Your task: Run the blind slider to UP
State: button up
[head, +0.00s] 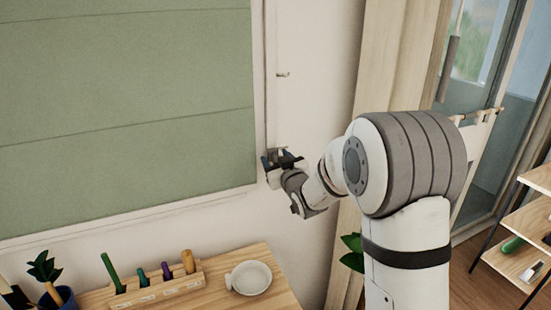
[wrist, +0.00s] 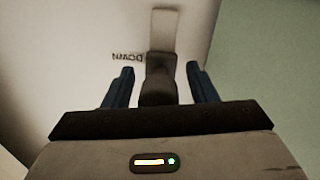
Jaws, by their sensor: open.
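The green blind (head: 125,110) hangs lowered over the window at the left of the head view. Its slider track (head: 270,85) runs upright on the wall just right of the blind, and its end shows in the wrist view (wrist: 164,28). My gripper (head: 281,158) is at the low end of the track. In the wrist view, the dark slider knob (wrist: 158,88) lies between my open gripper's fingers (wrist: 160,72), with a gap on each side. The word DOWN (wrist: 128,57) shows upside down beside it. I cannot read an UP label.
A wooden table (head: 215,285) stands below, with a white bowl (head: 249,278), a wooden rack (head: 150,290) of coloured handles and a potted plant (head: 48,280). A curtain (head: 385,60) and a shelf (head: 525,235) are to the right. The wall above my gripper is clear apart from a small peg (head: 283,74).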

grip_shut()
jog(key=shift+r, duration=0.1)
dwell(0.5)
